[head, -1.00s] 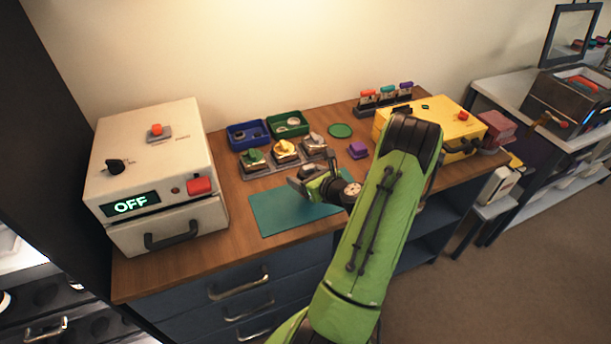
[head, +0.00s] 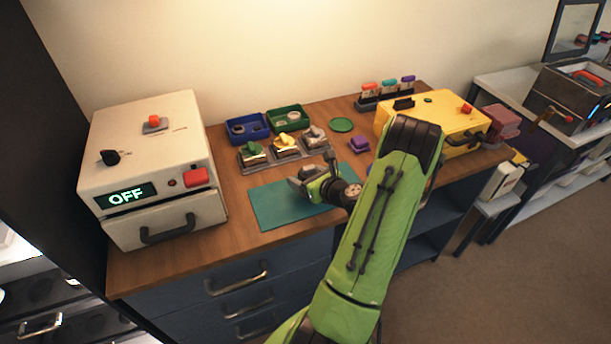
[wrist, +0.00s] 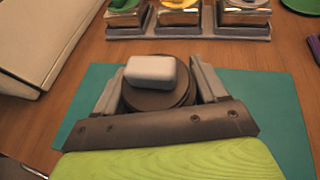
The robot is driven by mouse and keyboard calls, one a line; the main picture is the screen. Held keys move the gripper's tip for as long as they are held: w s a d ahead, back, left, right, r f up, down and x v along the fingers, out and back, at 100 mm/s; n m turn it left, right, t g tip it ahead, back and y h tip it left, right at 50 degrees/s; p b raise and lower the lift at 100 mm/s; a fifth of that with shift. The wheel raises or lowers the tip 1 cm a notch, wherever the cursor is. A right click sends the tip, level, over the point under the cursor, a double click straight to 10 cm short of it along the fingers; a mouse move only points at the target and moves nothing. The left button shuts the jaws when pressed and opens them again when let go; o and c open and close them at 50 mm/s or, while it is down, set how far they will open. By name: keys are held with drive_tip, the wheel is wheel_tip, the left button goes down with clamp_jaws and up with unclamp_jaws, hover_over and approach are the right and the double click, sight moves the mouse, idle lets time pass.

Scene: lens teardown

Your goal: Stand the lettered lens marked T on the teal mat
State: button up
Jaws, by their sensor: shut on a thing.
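The teal mat (head: 278,207) lies flat on the wooden bench, and it also shows in the wrist view (wrist: 285,110). My gripper (head: 308,183) is low over the right part of the mat. In the wrist view my gripper (wrist: 158,95) is shut on a dark round lens (wrist: 145,100), with one finger on each side of it. A pale grey rounded block (wrist: 151,70) sits on top of the lens. No letter shows on the lens, and I cannot tell if it touches the mat.
A holder with green, yellow and grey-topped pieces (head: 284,147) stands behind the mat. Blue (head: 247,130) and green (head: 287,119) trays are further back. A white machine reading OFF (head: 150,170) stands left, a yellow case (head: 433,123) right. The mat's left part is clear.

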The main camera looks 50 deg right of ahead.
drive_tip(key=shift+f+b, duration=0.35)
drive_tip(key=shift+f, duration=0.05)
drive_tip(key=o, duration=1.1)
drive_tip(key=shift+c, duration=0.2)
drive_tip(key=shift+o, duration=0.2)
drive_tip(key=shift+s, duration=0.1)
drive_tip(key=p+v, duration=0.2)
drive_tip(key=v, duration=1.3)
drive_tip(key=shift+s+r, duration=0.15)
drive_tip(key=shift+s, duration=0.15)
drive_tip(key=shift+w+a, duration=0.1)
